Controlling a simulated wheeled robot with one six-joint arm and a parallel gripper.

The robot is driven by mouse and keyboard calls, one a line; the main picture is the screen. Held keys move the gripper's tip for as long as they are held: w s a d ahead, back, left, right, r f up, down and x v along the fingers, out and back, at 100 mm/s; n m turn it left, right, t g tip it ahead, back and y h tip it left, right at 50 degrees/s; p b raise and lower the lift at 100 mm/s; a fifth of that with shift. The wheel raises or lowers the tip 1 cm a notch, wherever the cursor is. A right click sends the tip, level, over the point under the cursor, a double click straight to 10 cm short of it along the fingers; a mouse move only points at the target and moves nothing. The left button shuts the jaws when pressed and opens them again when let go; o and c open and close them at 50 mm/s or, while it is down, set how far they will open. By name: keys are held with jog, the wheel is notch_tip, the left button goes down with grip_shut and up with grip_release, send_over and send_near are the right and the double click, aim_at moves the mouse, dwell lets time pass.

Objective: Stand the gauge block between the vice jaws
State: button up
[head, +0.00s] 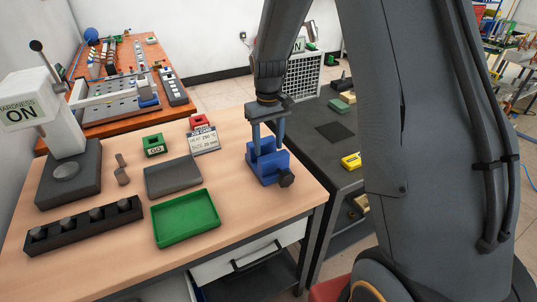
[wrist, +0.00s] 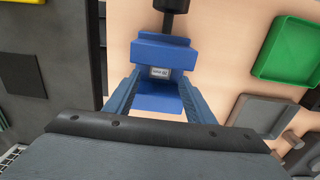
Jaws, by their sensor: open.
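The blue vice (head: 266,170) stands at the right end of the wooden bench, its dark screw knob facing the front. In the wrist view the vice (wrist: 160,48) shows two blue jaws with a gap. The small grey gauge block (wrist: 159,72), with a pale printed label, sits in that gap. Whether the jaws touch it I cannot tell. My gripper (head: 268,146) points down over the vice. In the wrist view my gripper (wrist: 160,82) is open, one blue finger on each side of the block, apparently not touching it. The block is hidden in the head view.
A hardness tester (head: 62,130) and a dark rack (head: 84,226) stand farther left. A dark table (head: 338,160) adjoins on the right.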

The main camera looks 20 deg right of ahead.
notch_tip(320, 180, up, 7)
jog(key=b, duration=0.2)
jog(key=s+f+m, duration=0.1)
jog(key=s+f, duration=0.1)
jog(key=s, duration=0.8)
jog(key=s+f+m+t, duration=0.1)
jog(key=s+f, duration=0.1)
jog(key=s, duration=0.9)
